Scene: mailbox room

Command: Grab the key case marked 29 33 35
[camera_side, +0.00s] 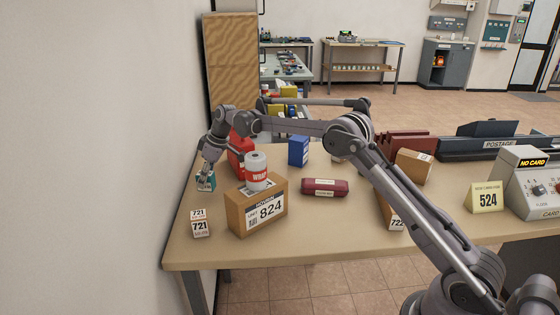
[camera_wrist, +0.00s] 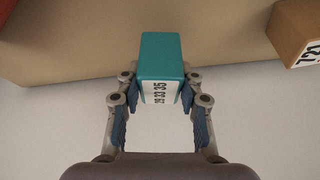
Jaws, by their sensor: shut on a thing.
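The key case (camera_wrist: 160,58) is a small teal box with a white label, and the label reads 29 33 35 in the wrist view. My gripper (camera_wrist: 159,88) has one finger on each side of it and is shut on it. In the side view the teal key case (camera_side: 206,187) shows at the left end of the table, below my gripper (camera_side: 205,178). I cannot tell whether the case still touches the table.
A small box marked 721 (camera_side: 200,224) stands nearer the front. A cardboard box marked 824 (camera_side: 257,207) carries a white roll (camera_side: 256,172). A red thing (camera_side: 239,150) stands behind. A white wall (camera_side: 90,160) rises close on the left. A maroon case (camera_side: 324,187) lies mid-table.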

